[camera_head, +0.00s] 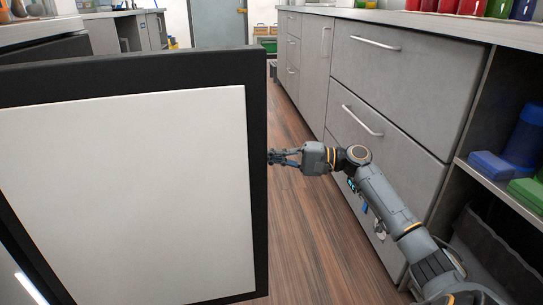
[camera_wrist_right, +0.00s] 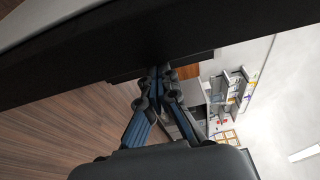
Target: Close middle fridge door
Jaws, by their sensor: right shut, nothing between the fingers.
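The fridge door (camera_head: 128,190) stands open on the left in the head view, with a white inner panel and a black frame. Its dark edge also crosses the upper part of the right wrist view (camera_wrist_right: 120,48). My right gripper (camera_head: 274,157) is at the door's free right edge, with its fingertips close to the black frame. I cannot tell whether they touch it. In the right wrist view its fingers (camera_wrist_right: 158,78) are together and hold nothing. My left gripper is not in view. The door's outer face and handle are hidden.
Grey drawers (camera_head: 390,85) with bar handles line the right side. A shelf with blue (camera_head: 495,166) and green containers stands at the far right. The wooden floor (camera_head: 300,230) between door and drawers is clear except for my right arm.

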